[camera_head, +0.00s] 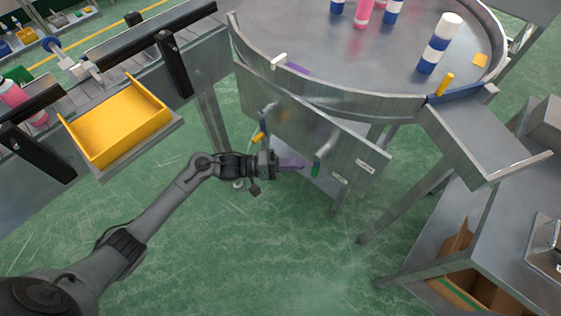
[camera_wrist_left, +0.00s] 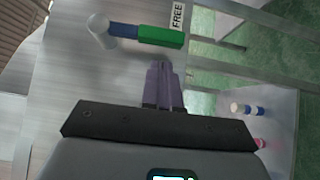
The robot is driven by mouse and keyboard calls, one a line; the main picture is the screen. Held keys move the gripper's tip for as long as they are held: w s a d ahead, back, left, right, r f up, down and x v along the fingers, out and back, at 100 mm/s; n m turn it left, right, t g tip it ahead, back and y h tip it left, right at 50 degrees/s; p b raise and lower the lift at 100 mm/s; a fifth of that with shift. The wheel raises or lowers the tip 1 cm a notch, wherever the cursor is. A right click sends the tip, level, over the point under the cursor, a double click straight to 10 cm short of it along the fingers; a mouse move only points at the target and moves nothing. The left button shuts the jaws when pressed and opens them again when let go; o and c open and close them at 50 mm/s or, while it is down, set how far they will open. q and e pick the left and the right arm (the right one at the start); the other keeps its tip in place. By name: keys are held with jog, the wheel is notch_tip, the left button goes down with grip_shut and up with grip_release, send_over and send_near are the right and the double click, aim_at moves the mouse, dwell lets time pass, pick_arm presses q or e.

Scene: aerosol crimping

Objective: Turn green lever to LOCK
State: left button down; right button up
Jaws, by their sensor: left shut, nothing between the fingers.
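The green lever (camera_head: 316,168) is on the grey panel (camera_head: 360,150) under the round table. In the left wrist view the green lever's handle (camera_wrist_left: 161,37) joins a blue section and a pale rounded end, and its tip lies beside a label reading FREE (camera_wrist_left: 178,15). My left gripper (camera_head: 301,163) has purple fingers that are shut together with nothing between them. It is just left of the green lever in the head view. In the left wrist view its fingertips (camera_wrist_left: 160,68) show below the lever, with a visible gap. My right gripper is not in view.
A lever with an orange handle (camera_head: 258,138) is on the same panel, left of the green one. Two small white labels are on the panel's right. The round table (camera_head: 330,65) carries several canisters. A yellow tray (camera_head: 115,122) stands at left. Green floor below is open.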

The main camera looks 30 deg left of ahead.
pick_arm(q)
jog(key=shift+s+d, duration=0.25)
jog(key=shift+d, duration=0.75)
jog(key=shift+d, duration=0.1)
